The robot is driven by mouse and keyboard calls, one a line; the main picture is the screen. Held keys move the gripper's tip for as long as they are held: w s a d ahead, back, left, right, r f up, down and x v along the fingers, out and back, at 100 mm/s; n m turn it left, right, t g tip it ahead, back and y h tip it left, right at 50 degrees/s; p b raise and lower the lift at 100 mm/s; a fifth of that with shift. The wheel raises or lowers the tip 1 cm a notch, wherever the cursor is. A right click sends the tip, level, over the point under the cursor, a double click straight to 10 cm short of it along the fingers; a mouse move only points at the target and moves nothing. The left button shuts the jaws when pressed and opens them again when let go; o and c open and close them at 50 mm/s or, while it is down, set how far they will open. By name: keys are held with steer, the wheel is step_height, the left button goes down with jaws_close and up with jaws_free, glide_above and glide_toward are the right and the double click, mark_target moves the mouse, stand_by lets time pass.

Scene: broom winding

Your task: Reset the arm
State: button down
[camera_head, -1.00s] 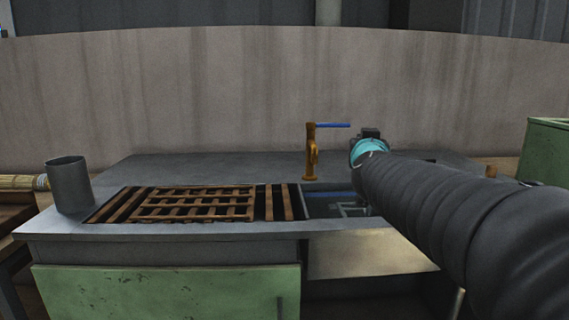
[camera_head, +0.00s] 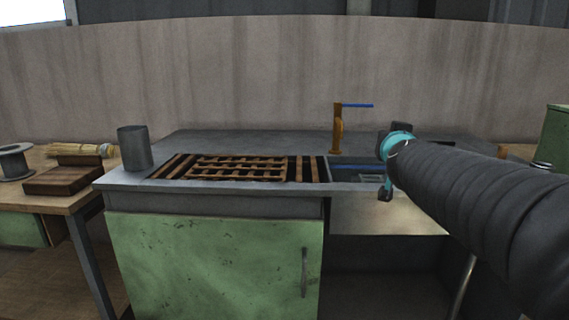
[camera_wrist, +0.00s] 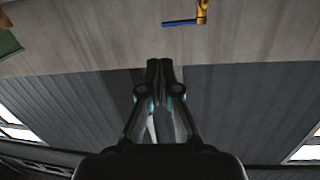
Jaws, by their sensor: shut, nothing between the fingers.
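My arm, in a dark ribbed sleeve, reaches in from the right of the head view and ends at a teal wrist ring near the sink. My gripper (camera_wrist: 158,66) shows in the wrist view with its two dark fingers together and nothing between them. In the head view the arm hides most of the gripper. The wrist view looks toward the wall and a corrugated surface, and the picture is upside down, with the tap (camera_wrist: 200,14) at the top edge.
A metal counter (camera_head: 250,143) holds a wooden grate (camera_head: 238,168), a grey cup (camera_head: 134,148) and the orange tap with a blue lever (camera_head: 338,130). A side table (camera_head: 60,200) at left carries a broom head (camera_head: 80,150), a wooden block (camera_head: 62,178) and a spool (camera_head: 14,162).

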steer(key=s+a+f+n+g+y, duration=0.1)
steer(key=s+a+f+g+y, duration=0.2)
steer(key=f, duration=0.5)
steer(key=s+a+f+n+g+y, duration=0.1)
steer(key=s+a+f+g+y, duration=0.15)
steer(key=s+a+f, duration=0.35)
steer(key=s+f+g, duration=0.1)
steer(key=s+f, duration=0.3)
steer(key=s, duration=0.3)
steer(key=s+d+f+g+h, duration=0.1)
steer(key=s+f, duration=0.3)
steer(key=s, duration=0.4)
steer(key=s+d+f+n+g+h, duration=0.1)
steer(key=s+f+g, duration=0.2)
steer(key=s, duration=0.5)
steer(key=shift+f, duration=0.45)
